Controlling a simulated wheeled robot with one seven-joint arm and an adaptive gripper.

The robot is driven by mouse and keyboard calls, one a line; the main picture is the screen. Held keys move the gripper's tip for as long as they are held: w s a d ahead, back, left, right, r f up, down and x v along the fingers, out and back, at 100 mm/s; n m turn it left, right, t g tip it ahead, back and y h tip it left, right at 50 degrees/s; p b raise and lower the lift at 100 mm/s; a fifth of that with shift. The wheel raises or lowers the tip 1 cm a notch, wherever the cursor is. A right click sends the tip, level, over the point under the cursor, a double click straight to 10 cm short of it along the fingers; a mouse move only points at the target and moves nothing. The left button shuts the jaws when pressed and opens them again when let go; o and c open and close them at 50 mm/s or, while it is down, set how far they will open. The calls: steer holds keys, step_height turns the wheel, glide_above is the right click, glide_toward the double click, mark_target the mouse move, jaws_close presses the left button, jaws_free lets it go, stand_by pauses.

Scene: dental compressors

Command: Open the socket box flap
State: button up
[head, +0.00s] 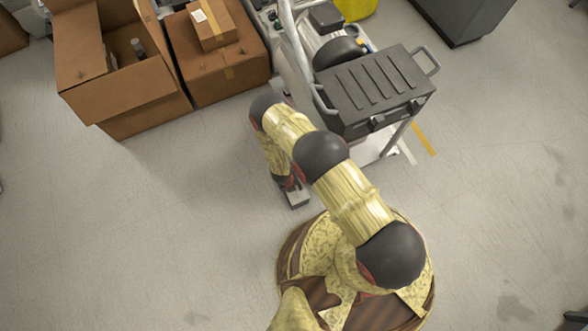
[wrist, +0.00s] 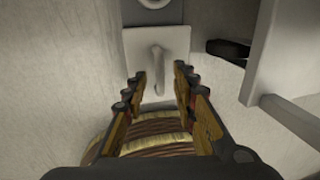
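In the wrist view, a pale square plate (wrist: 135,55) with a narrow grey upright piece (wrist: 158,62) on its face lies straight ahead. It may be the socket box flap, but I cannot tell for sure. My gripper (wrist: 160,76) is open, with its two fingers apart and nothing visible between them. The fingertips appear near the plate's lower part, one to each side; I cannot tell whether they touch it.
A wheeled unit with a dark ribbed case (head: 372,88) and metal handles stands beside my arm. Open and closed cardboard boxes (head: 222,72) stand at the upper left. A pale upright post (wrist: 264,50) and a dark object (wrist: 228,50) are at the right in the wrist view. Floor at left is clear.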

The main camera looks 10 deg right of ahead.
steer(key=shift+d+f, duration=0.1)
steer(key=shift+f, duration=0.35)
jaws_close()
stand_by(0.7)
